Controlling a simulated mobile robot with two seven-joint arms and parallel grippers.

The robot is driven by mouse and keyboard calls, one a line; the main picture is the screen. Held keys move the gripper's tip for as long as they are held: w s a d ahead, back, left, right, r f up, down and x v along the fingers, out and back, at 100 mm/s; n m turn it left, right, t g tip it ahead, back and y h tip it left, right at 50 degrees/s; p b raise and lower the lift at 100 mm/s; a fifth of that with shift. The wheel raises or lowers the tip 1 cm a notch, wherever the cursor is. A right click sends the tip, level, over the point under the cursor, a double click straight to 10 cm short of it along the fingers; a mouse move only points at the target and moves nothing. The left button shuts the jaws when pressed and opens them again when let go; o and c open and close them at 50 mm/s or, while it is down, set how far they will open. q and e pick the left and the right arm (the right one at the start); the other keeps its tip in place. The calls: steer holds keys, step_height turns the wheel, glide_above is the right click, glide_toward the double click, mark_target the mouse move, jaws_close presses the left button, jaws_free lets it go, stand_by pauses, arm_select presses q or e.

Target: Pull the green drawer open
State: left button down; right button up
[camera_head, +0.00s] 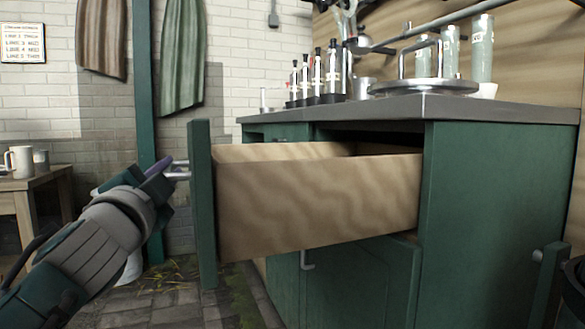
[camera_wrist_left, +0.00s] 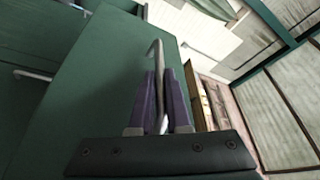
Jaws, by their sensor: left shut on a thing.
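The green drawer is pulled well out of the cabinet in the head view. Its green front (camera_head: 201,205) stands far from the cabinet, and its wooden side (camera_head: 315,200) shows. My left gripper (camera_head: 166,170) is at the metal handle (camera_head: 180,174) on the drawer front. In the left wrist view my left gripper (camera_wrist_left: 159,100) has its purple fingers shut on the handle (camera_wrist_left: 157,65), with the green drawer front (camera_wrist_left: 95,85) behind. My right gripper is in neither view. The drawer's inside is mostly hidden.
The green cabinet (camera_head: 490,210) has a grey top (camera_head: 400,106) with several bottles (camera_head: 333,75) and a round metal lid (camera_head: 425,87). A wooden table with a white mug (camera_head: 20,161) stands at the left. A green post (camera_head: 143,90) rises behind my left gripper.

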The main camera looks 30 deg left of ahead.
arm_select(q)
steer(key=c, duration=0.9)
jaws_free()
steer(key=b+v, duration=0.1)
steer(key=v, duration=0.9)
